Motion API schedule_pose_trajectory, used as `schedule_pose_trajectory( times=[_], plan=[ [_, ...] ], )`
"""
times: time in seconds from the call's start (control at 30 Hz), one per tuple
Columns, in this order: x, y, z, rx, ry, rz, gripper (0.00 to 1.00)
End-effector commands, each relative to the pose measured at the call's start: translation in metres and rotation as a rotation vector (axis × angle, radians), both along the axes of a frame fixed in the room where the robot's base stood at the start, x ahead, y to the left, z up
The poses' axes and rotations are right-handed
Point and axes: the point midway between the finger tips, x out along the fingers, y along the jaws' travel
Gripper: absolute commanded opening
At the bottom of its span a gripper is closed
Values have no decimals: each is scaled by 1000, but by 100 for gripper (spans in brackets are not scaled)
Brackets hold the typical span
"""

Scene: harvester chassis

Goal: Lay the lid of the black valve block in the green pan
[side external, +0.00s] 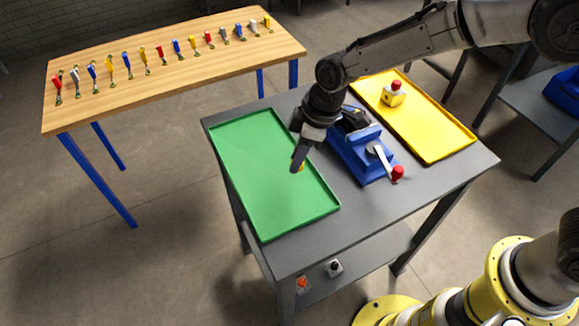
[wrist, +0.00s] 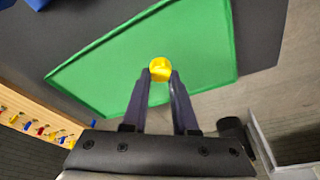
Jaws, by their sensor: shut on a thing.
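My gripper (side external: 297,166) points down over the right side of the green pan (side external: 255,180) in the side view. It is shut on a small round yellow piece, apparently the lid, which shows between the fingertips in the wrist view (wrist: 160,68). In the side view only a sliver of the piece shows behind the fingers. The gap between the piece and the pan floor is hard to judge. The pan is otherwise empty. The black valve block (side external: 355,117) sits in a blue vise (side external: 362,158) right of the pan, partly hidden by my arm.
The vise has a lever with a red knob (side external: 397,173). A yellow tray (side external: 430,135) at the right holds a yellow block with a red button (side external: 393,95). A wooden bench (side external: 170,60) with several small coloured tools stands behind. Small items lie on the shelf below.

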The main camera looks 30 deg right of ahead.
Motion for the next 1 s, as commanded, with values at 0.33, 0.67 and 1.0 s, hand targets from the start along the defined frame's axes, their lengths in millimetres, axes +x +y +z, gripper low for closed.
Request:
schedule_pose_trajectory(
  times=[0.33, 0.67, 1.0],
  plan=[
    [16, 10, -23, 0, 0, 0, 0],
    [16, 10, -52, 1, -2, 0, 0],
    [16, 10, -55, 1, -1, 0, 36]
  ],
)
